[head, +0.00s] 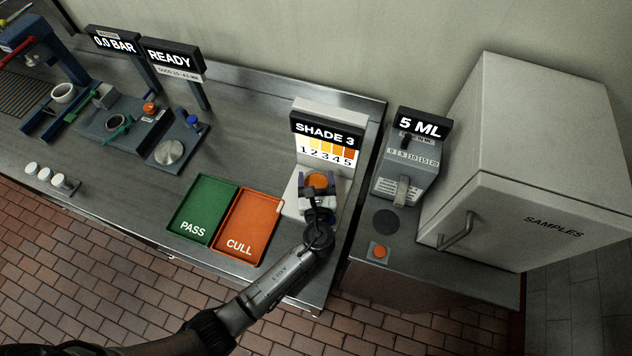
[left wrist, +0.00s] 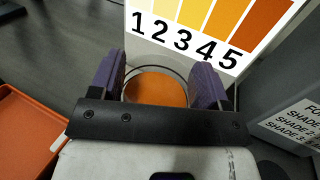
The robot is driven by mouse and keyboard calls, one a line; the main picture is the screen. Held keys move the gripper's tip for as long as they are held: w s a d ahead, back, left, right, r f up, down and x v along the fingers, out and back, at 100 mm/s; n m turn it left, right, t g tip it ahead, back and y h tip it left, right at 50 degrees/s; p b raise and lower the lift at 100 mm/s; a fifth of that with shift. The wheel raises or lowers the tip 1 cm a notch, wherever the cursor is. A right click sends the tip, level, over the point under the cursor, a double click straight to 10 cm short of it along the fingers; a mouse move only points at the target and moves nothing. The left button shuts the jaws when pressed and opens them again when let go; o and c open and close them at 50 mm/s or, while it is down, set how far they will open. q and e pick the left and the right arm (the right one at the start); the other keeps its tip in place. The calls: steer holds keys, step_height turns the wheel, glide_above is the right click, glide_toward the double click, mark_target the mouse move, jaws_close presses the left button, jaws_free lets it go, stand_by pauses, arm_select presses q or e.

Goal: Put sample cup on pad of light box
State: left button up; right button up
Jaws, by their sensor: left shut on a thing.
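The sample cup (left wrist: 156,87) is a round clear-walled cup with orange liquid inside. It also shows in the head view (head: 318,180), in front of the light box. My left gripper (head: 318,184) is shut on the cup, with a purple finger on each side of it in the left wrist view (left wrist: 158,82). The light box (head: 328,125) is white, reads SHADE 3 and has a scale of yellow to orange patches numbered 1 to 5. The pad is hidden under the cup and gripper, so I cannot tell whether the cup touches it. My right gripper is not in view.
A green PASS tray (head: 202,205) and an orange CULL tray (head: 248,228) lie left of the light box. A grey 5 ML dispenser (head: 405,170) and a SAMPLES cabinet (head: 530,165) stand to the right. Several white cups stand at the far left.

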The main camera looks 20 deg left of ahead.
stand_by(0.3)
arm_select(q)
steer(key=shift+f, duration=0.15)
steer(key=o, duration=1.4)
steer(key=shift+o, duration=0.2)
steer(key=shift+r, duration=0.2)
steer(key=v, duration=1.2)
steer(key=shift+d, duration=0.1)
